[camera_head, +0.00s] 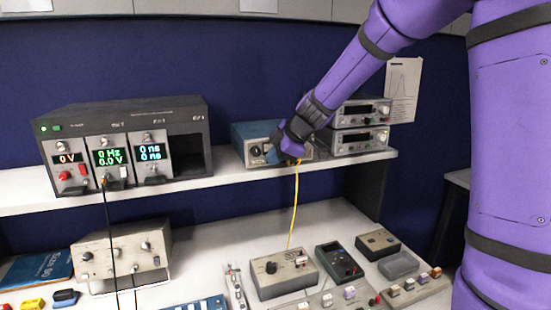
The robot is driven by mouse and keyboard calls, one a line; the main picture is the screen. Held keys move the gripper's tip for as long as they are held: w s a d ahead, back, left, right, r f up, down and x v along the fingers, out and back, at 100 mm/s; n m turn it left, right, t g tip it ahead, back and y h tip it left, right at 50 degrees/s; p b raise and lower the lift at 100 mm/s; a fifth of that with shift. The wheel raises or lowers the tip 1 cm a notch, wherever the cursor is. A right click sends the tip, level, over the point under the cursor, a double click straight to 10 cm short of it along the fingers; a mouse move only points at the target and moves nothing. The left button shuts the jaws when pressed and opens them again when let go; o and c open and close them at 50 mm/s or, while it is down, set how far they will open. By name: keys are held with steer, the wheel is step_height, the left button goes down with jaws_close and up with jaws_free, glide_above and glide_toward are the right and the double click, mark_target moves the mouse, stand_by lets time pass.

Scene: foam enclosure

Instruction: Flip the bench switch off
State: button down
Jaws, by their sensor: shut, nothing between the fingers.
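My gripper (283,155) is at the end of the purple arm, in front of a blue box (251,130) on the shelf. It is shut with nothing seen in it, and it hides part of the box's front. I cannot tell whether it touches the box. A dial shows on the box's front left of my gripper. A grey box (284,283) with a black knob and small controls stands on the bench below, with a yellow cable (294,210) running up from it towards my gripper. I cannot tell which control is the bench switch.
A dark rack of modules (125,148) with lit displays stands on the shelf (225,180) at left. Two stacked grey instruments (360,125) are right of my gripper. A beige instrument (120,258), a dark handheld meter (338,262) and small boxes crowd the bench below.

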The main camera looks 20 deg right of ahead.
steer(key=shift+w+r, duration=0.1)
steer(key=shift+r, duration=0.75)
